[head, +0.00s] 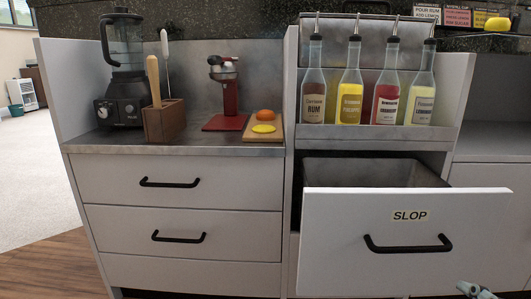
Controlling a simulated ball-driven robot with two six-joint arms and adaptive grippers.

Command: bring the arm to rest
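Part of my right gripper (476,290) shows at the bottom edge on the right, low in front of the drawer marked SLOP (340,232). Most of it is cut off by the frame, so I cannot tell if its fingers are open or shut. No held thing shows there. The SLOP drawer is pulled out, and its black handle (408,244) is left of and above the gripper. My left gripper is out of view.
Several pourer bottles stand in the rack (385,132) above the drawer. The left counter (225,150) holds a blender (123,75), a wooden block (165,121), a red juicer (227,95) and a board with fruit (263,132). Two drawers below are shut. Floor is clear at left.

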